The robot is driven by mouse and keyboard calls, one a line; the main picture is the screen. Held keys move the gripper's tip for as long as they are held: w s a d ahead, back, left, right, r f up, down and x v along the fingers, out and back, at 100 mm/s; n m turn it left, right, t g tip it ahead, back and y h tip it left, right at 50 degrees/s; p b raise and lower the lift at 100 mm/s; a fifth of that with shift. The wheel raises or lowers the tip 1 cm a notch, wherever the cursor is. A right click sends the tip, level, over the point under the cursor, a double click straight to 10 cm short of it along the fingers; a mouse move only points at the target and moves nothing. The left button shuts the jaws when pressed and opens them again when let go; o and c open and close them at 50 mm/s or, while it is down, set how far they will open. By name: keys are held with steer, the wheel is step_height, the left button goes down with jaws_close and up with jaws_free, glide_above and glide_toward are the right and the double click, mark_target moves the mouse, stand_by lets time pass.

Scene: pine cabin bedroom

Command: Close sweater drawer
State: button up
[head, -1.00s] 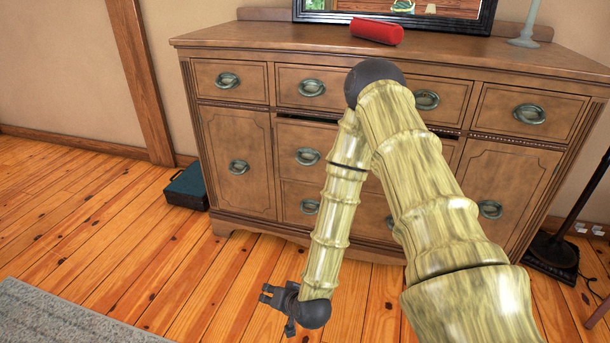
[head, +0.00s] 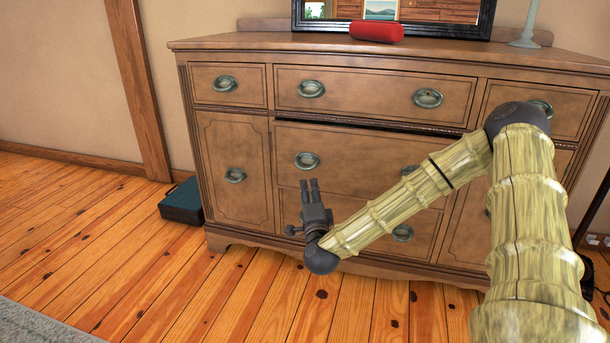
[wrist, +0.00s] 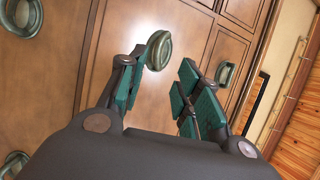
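A wooden dresser (head: 236,205) stands ahead with several drawers and oval green metal pulls. The wide middle drawer (head: 345,150) has a dark gap along its top edge and appears slightly pulled out; no contents show. Its left pull (head: 307,161) is visible, and my forearm partly covers its right side. My gripper (head: 309,182) is in front of the lower part of the dresser, fingers pointing up, just below that pull in the picture. In the wrist view, its teal-padded fingers (wrist: 163,75) are spread and empty, with a pull (wrist: 159,50) seen between and beyond them.
A red cylinder (head: 376,31) and a framed mirror (head: 470,16) are on the dresser top, with a pale green lamp base (head: 526,38) at right. A dark teal box (head: 182,202) sits on the floor left of the dresser. The wooden floor (head: 120,255) at left front is clear.

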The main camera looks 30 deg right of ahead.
mark_target(306, 173)
steer(key=b+x, duration=0.4)
steer(key=x, duration=0.6)
steer(key=shift+w, duration=0.25)
steer(key=shift+d+r, duration=0.1)
steer(key=shift+d, duration=0.05)
jaws_close()
